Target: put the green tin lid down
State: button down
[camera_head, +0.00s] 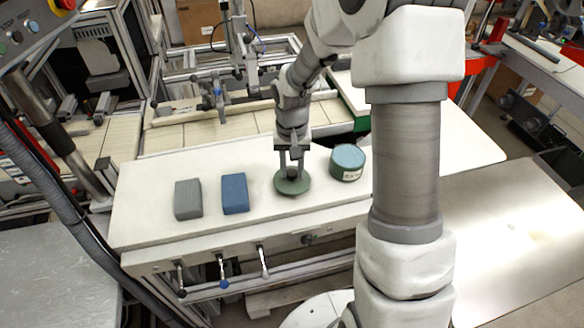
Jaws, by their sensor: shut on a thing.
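The green tin lid (284,188) is a flat, round, dark green disc with a small dark knob in its middle. My gripper (291,174) points down over it and is shut on it at the middle. The lid looks level and is at or just above the white table top (145,215); I cannot tell whether it touches. The fingers and my wrist hide part of the lid's far side.
A blue block (235,193) and a grey block (188,199) lie to the left. The table's front edge is close below the lid. Bare table shows at the far left.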

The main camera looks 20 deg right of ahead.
jog(key=shift+f+b, duration=0.35)
jog(key=shift+f, duration=0.15)
jog(key=c, duration=0.6)
grip_release()
jog(key=shift+o, duration=0.2)
jog(key=shift+r, duration=0.15)
